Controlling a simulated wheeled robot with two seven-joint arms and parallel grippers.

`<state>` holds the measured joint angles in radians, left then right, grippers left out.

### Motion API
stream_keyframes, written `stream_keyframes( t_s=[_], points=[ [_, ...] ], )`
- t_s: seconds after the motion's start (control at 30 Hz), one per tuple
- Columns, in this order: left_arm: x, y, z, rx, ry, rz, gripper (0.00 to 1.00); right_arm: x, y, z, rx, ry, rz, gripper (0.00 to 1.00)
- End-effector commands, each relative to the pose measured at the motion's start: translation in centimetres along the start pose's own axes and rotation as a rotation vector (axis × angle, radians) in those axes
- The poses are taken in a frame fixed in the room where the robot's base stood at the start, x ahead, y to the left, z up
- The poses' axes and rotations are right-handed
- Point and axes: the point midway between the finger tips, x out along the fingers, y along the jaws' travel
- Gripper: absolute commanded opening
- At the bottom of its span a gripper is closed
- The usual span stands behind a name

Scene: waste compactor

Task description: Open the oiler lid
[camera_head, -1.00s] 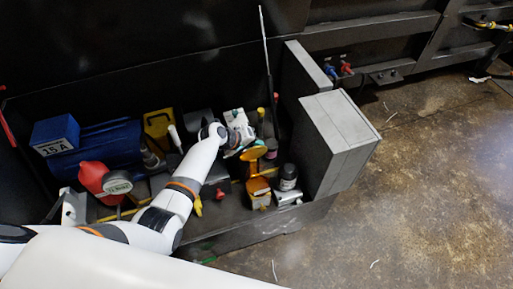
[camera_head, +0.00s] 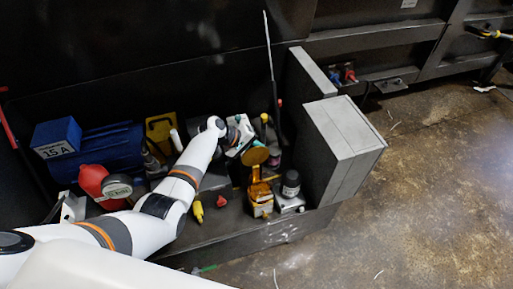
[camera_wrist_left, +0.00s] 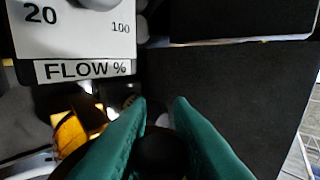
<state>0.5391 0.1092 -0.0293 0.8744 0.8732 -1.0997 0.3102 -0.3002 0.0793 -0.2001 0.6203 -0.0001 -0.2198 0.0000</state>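The amber oiler (camera_head: 260,194) stands near the front edge of the dark bench. Its round amber lid (camera_head: 255,157) stands raised above the body, tilted up and away from it. My left gripper (camera_head: 241,150) is just behind and left of the lid in the head view, partly hidden by the wrist. In the left wrist view its two green fingers (camera_wrist_left: 160,102) are spread apart, with a dark rounded shape between them that I cannot identify. An amber part (camera_wrist_left: 70,135) shows to the left of the fingers. I cannot tell whether a finger touches the lid. My right gripper is out of view.
A black-capped jar (camera_head: 290,184) stands right of the oiler, before a tall grey box (camera_head: 345,138). A "FLOW %" panel (camera_wrist_left: 85,69) is close to my left gripper. A yellow item (camera_head: 197,211) and a red item (camera_head: 221,201) lie left of the oiler.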

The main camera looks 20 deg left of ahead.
Motion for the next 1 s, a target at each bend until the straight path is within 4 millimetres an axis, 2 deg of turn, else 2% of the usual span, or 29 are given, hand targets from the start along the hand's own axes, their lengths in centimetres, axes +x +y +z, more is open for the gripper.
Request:
stream_keyframes(
  t_s=[0.03, 0.1, 0.47, 0.57, 0.8, 1.0],
  points=[
    [0.0, 0.0, 0.0, 0.001, 0.0, 0.001, 0.27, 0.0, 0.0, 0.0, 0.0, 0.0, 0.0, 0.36],
    [0.0, 0.0, 0.0, 0.001, 0.0, 0.0, 0.39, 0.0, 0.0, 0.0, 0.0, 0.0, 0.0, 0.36],
    [-0.4, 0.0, 0.0, 0.0, -0.001, 0.0, 0.39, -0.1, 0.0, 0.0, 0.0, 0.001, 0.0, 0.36],
    [-1.7, 0.0, 0.1, 0.0, -0.003, 0.001, 0.39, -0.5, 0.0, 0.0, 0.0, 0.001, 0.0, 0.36],
    [-6.7, 0.0, 0.0, 0.003, -0.003, 0.002, 0.39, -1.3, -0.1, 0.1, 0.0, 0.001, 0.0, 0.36],
    [-10.2, 0.1, 0.1, 0.001, -0.003, 0.001, 0.39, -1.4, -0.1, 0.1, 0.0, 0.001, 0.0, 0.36]
  ],
)
